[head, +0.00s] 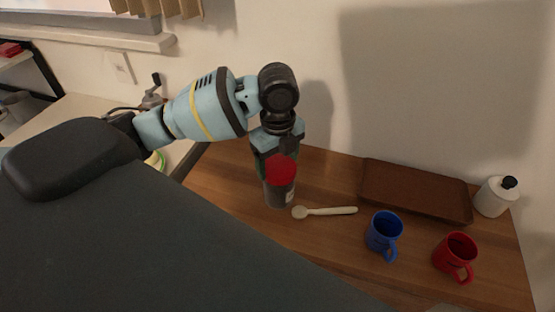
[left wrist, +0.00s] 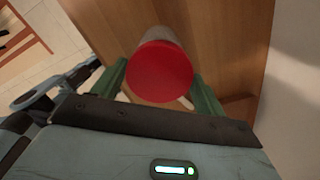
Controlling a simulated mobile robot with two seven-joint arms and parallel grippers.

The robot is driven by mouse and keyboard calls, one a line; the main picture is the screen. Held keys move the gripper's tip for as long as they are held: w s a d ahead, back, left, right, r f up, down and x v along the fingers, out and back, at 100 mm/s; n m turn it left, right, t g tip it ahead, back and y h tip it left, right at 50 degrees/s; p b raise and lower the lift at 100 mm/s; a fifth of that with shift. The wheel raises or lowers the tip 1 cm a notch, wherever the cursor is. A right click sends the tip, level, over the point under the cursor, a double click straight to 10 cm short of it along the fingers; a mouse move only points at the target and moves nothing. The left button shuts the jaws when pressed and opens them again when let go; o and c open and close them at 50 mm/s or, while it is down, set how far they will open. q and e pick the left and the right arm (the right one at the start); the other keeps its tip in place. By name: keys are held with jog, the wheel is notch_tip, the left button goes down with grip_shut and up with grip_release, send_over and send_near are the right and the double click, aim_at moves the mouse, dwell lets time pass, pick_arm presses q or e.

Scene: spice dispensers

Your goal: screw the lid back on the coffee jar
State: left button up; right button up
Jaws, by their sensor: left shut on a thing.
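The coffee jar (head: 278,194) stands upright on the wooden table, a clear, dark-looking jar with a pale label. Its red lid (head: 281,170) sits on top of the jar; I cannot tell how tight it is. My left gripper (head: 275,158) reaches down from above and is shut on the lid. In the left wrist view the round red lid (left wrist: 160,72) lies between the green fingers of my left gripper (left wrist: 160,90), with the jar (left wrist: 153,36) partly hidden behind it. My right gripper is not in view.
A pale spoon (head: 328,211) lies just right of the jar. A blue mug (head: 383,232), a red mug (head: 453,254), a brown tray (head: 415,190) and a white bottle with a black cap (head: 494,197) stand farther right. A wall rises behind the table.

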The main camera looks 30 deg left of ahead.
pick_arm(q)
jog(key=m, duration=0.4)
jog(key=shift+w+f+m, duration=0.1)
jog(key=shift+m, duration=1.2)
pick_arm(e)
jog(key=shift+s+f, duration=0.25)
pick_arm(q)
jog(key=shift+d+m, duration=0.1)
jog(key=shift+m, duration=0.5)
jog(key=m, duration=0.4)
jog(key=shift+m+b, duration=0.3)
jog(key=shift+b, duration=0.1)
jog(key=shift+d+m, duration=0.1)
jog(key=shift+m, duration=1.9)
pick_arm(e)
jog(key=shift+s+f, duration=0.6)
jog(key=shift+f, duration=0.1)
pick_arm(q)
jog(key=o, duration=1.3)
jog(key=shift+c, duration=0.2)
